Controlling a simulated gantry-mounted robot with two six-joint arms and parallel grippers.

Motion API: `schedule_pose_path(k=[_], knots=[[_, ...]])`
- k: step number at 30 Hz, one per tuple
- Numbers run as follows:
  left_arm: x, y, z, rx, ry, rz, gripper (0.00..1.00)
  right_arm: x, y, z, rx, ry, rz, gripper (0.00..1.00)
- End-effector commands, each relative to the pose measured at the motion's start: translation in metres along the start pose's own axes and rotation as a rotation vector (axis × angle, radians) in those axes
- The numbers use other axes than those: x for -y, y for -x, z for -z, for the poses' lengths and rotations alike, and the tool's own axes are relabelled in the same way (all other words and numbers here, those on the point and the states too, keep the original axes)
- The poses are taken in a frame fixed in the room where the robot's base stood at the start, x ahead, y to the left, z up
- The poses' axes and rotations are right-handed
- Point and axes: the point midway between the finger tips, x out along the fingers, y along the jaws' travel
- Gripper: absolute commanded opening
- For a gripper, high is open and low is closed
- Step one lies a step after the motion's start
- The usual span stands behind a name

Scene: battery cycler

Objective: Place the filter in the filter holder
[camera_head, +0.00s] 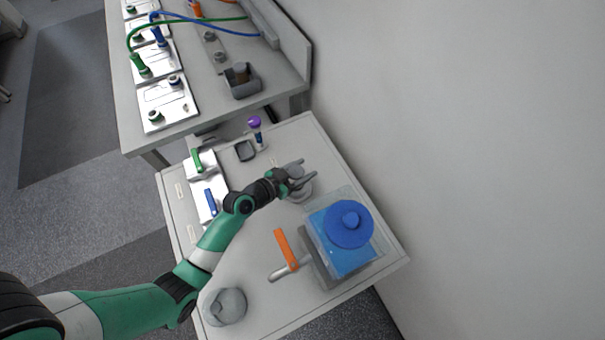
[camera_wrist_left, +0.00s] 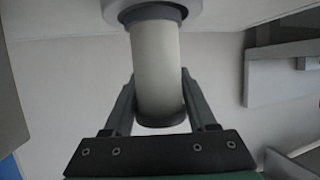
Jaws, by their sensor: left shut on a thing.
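My left gripper (camera_head: 304,175) is shut on a pale cylinder with dark grey end bands, which I take for the filter (camera_wrist_left: 157,62). In the left wrist view, one finger lies on each side of the filter. The filter's far end meets a pale round piece with a grey ring (camera_wrist_left: 112,12), perhaps the filter holder; I cannot tell whether it is seated. In the head view, a round grey piece (camera_head: 301,194) shows just below the fingers, and the filter is mostly hidden. My right gripper is not in view.
A clear box with a blue round-topped piece (camera_head: 348,222) stands to the right. An orange-handled tool (camera_head: 286,249) and a grey round piece (camera_head: 226,307) lie nearer. Green and blue handles (camera_head: 197,160) are at left. A purple-topped item (camera_head: 255,122) stands behind. A wall closes the right.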

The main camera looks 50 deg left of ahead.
Motion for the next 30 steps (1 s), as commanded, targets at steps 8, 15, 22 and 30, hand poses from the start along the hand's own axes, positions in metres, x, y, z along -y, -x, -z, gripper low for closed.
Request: schedule_pose_path(k=[8, 15, 22, 30], knots=[[0.001, -0.009, -0.023, 0.001, 0.000, 0.002, 0.01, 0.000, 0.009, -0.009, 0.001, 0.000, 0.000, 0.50], [0.001, -0.010, -0.027, 0.001, 0.001, 0.001, 0.01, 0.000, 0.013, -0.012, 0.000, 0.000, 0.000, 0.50], [0.001, -0.009, -0.026, 0.002, 0.001, 0.001, 0.87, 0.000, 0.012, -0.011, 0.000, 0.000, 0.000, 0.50], [0.001, -0.009, -0.025, 0.002, 0.001, 0.001, 0.87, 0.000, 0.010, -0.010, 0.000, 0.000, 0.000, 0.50]])
